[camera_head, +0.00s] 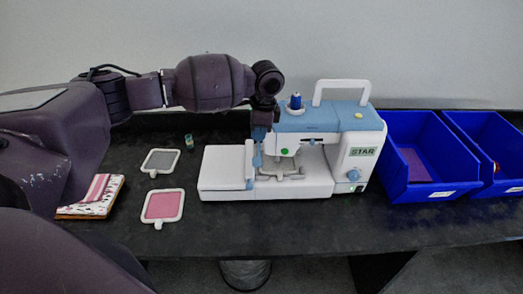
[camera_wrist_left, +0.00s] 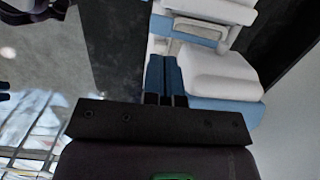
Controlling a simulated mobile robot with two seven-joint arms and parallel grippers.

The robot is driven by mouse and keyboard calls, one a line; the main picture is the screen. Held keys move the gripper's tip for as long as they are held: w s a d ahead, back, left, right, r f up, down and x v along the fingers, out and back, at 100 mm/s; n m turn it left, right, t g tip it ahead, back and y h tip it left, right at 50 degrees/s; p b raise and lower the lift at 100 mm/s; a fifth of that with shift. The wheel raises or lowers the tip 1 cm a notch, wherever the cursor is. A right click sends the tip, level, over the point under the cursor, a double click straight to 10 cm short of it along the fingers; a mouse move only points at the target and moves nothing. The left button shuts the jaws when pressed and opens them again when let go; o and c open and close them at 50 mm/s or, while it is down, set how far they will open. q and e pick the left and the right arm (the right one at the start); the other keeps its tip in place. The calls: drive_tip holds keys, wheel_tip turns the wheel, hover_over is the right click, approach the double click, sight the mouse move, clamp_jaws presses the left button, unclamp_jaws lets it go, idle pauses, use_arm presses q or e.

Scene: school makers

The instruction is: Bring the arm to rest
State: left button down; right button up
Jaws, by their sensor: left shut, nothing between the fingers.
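My left arm reaches in from the left above the black table (camera_head: 225,232). Its gripper (camera_head: 257,152) points down at the left part of the white and blue sewing machine (camera_head: 310,122). In the left wrist view the blue fingers (camera_wrist_left: 164,68) are together, with nothing between them. The sewing machine also shows there (camera_wrist_left: 218,75), close beyond the fingers; I cannot tell whether they touch it. My right gripper is not in view.
A grey framed patch (camera_head: 160,161) and a pink framed patch (camera_head: 163,206) lie left of the machine. A small green spool (camera_head: 189,141) stands behind them. Folded fabrics (camera_head: 92,197) lie further left. Blue bins (camera_head: 416,140) (camera_head: 503,140) stand right.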

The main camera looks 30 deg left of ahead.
use_arm(q)
drive_tip(key=s+d+f+n+t+h, duration=0.1)
drive_tip(key=s+d+f+t+h, duration=0.1)
drive_tip(key=d+f, duration=0.3)
drive_tip(key=s+d+f+n+t+h+b, duration=0.1)
drive_tip(key=s+d+f, duration=0.3)
drive_tip(key=f, duration=0.5)
drive_tip(key=s+d+f+n+t+h, duration=0.1)
drive_tip(key=s+d+f+t+h, duration=0.2)
drive_tip(key=s+d+f, duration=0.2)
drive_tip(key=shift+s+d+f+b, duration=0.15)
drive_tip(key=shift+d+f, duration=0.05)
drive_tip(key=shift+f, duration=0.4)
drive_tip(key=shift+s+d+f+b, duration=0.1)
drive_tip(key=shift+d+f+b, duration=0.05)
drive_tip(key=shift+f, duration=0.4)
drive_tip(key=s+a+f+n+t+y, duration=0.2)
drive_tip(key=s+a+n+t, duration=0.1)
drive_tip(key=s, duration=0.5)
drive_tip(key=s+a+f+n+t+y+b, duration=0.1)
drive_tip(key=s+a+n+t+y, duration=0.2)
drive_tip(key=s+a, duration=0.5)
drive_tip(key=shift+s+f+n, duration=0.15)
drive_tip(key=shift+f+n, duration=0.25)
drive_tip(key=shift+n, duration=0.5)
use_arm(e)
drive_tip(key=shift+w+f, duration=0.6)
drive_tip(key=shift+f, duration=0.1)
